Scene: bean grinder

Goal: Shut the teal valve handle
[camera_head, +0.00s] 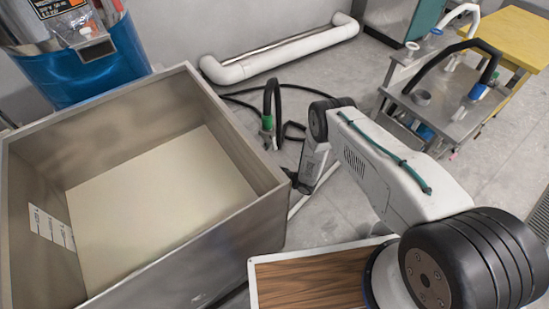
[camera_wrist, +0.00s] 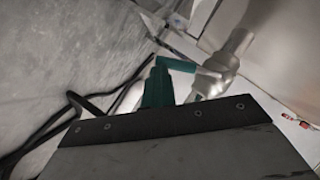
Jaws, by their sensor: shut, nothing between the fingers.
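The teal valve handle (camera_wrist: 157,87) shows in the wrist view just beyond the dark front edge of my gripper (camera_wrist: 165,122). It has a bent teal top and sits beside a metal pipe fitting (camera_wrist: 218,72). Its lower part is hidden behind my gripper, and I cannot tell whether they touch. In the head view my gripper (camera_head: 297,183) is low, by the right wall of the large metal bin, and the handle cannot be made out there. My gripper is shut and empty.
The open metal bin (camera_head: 236,116) fills the left of the head view. A black hose with a green collar (camera_head: 267,123) stands behind my gripper. A white pipe (camera_head: 280,55) runs along the back wall. A metal cart (camera_head: 440,92) stands at the right, with bare floor before it.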

